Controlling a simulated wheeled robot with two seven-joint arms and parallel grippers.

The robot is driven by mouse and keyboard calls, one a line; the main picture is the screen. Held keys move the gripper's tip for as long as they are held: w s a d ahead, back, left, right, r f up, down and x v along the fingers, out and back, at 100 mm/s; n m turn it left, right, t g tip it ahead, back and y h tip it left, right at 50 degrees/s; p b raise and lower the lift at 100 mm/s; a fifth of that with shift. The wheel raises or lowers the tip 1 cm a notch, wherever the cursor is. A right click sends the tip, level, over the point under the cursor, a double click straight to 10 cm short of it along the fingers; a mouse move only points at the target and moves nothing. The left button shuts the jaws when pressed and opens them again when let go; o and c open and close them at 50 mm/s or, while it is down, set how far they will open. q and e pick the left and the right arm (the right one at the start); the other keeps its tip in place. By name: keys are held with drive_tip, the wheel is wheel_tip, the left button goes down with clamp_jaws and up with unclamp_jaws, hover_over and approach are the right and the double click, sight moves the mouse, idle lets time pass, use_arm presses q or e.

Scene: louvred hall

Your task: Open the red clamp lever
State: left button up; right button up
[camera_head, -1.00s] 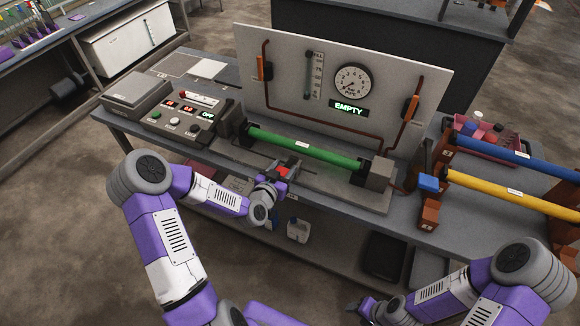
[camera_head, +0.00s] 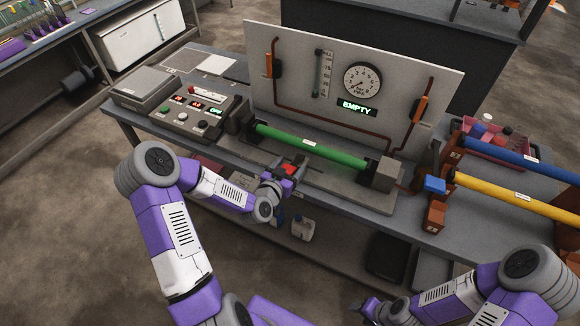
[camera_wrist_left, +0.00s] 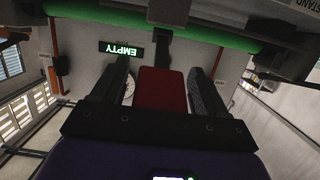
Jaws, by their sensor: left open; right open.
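The red clamp lever (camera_head: 289,169) is a small red block at the front edge of the bench rig, just in front of the green tube (camera_head: 310,148). My left gripper (camera_head: 286,166) is at the lever, open. In the left wrist view the red lever (camera_wrist_left: 162,90) sits between the two dark fingers (camera_wrist_left: 157,92), with a gap visible on each side. The green tube (camera_wrist_left: 150,28) runs across the top of that view. My right gripper (camera_head: 366,310) is low at the bottom of the head view, away from the bench, and its fingers are small there.
A gauge panel (camera_head: 300,100) with an EMPTY display stands behind the tube. A control box (camera_head: 180,118) is at left. Blue (camera_head: 520,155) and yellow (camera_head: 500,192) tubes lie on an orange rack at right. A pink bin (camera_head: 466,143) stands behind them.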

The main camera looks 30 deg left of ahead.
use_arm(q)
drive_tip(key=v, duration=0.7)
